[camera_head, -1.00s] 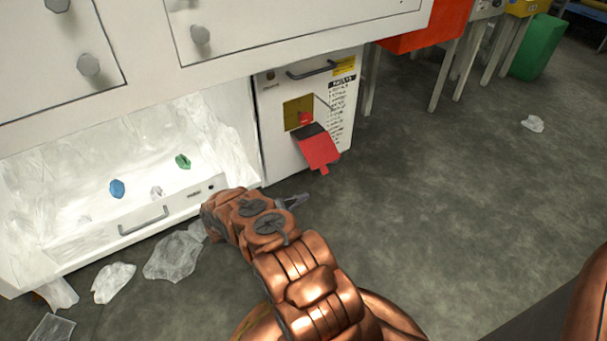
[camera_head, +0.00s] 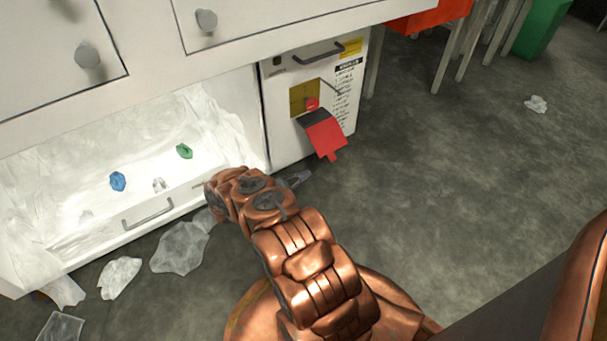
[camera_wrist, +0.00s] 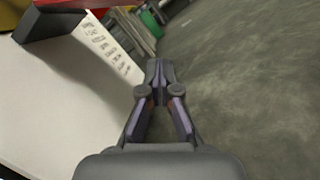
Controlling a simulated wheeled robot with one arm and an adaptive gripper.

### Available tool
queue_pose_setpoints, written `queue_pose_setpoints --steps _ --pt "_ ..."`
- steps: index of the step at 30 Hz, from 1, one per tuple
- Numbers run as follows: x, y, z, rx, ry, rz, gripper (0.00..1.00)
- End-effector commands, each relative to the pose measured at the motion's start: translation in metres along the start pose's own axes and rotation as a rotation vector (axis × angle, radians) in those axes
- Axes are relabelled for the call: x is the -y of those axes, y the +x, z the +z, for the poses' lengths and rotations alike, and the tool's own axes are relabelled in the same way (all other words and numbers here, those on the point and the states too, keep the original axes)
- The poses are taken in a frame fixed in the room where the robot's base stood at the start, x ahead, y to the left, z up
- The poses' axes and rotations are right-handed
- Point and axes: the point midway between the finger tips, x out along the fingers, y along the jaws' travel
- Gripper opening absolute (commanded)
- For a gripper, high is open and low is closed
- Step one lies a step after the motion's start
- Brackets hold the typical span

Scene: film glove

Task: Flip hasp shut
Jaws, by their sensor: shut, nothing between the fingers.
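The red hasp flap (camera_head: 326,136) with a dark hinge end hangs open, tilted outward and down, on the front of a white cabinet (camera_head: 291,142). Above it is a yellow plate (camera_head: 305,97) with a small red piece (camera_head: 312,104) on it. My gripper (camera_head: 304,177) is low in front of the cabinet, below and slightly left of the flap's tip, apart from it. In the wrist view my gripper (camera_wrist: 160,68) is shut and empty, beside the cabinet face. A dark block and part of a red surface (camera_wrist: 80,4) show at the upper left there.
A lit white bay (camera_head: 60,160) at left holds a blue crumpled piece (camera_head: 118,181) and a green one (camera_head: 184,151). Clear film scraps (camera_head: 181,247) lie on the floor before it. A drawer front with knobs overhangs above. The floor to the right is mostly free.

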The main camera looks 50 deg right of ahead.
Motion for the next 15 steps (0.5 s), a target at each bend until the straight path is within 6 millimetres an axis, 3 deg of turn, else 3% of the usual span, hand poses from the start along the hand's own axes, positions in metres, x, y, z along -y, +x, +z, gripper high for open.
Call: queue_pose_setpoints --steps 12,15 --pt "0.002 0.073 -0.002 0.006 0.002 -0.005 0.0" --pt "0.001 0.074 0.005 0.003 -0.001 -0.002 0.0"
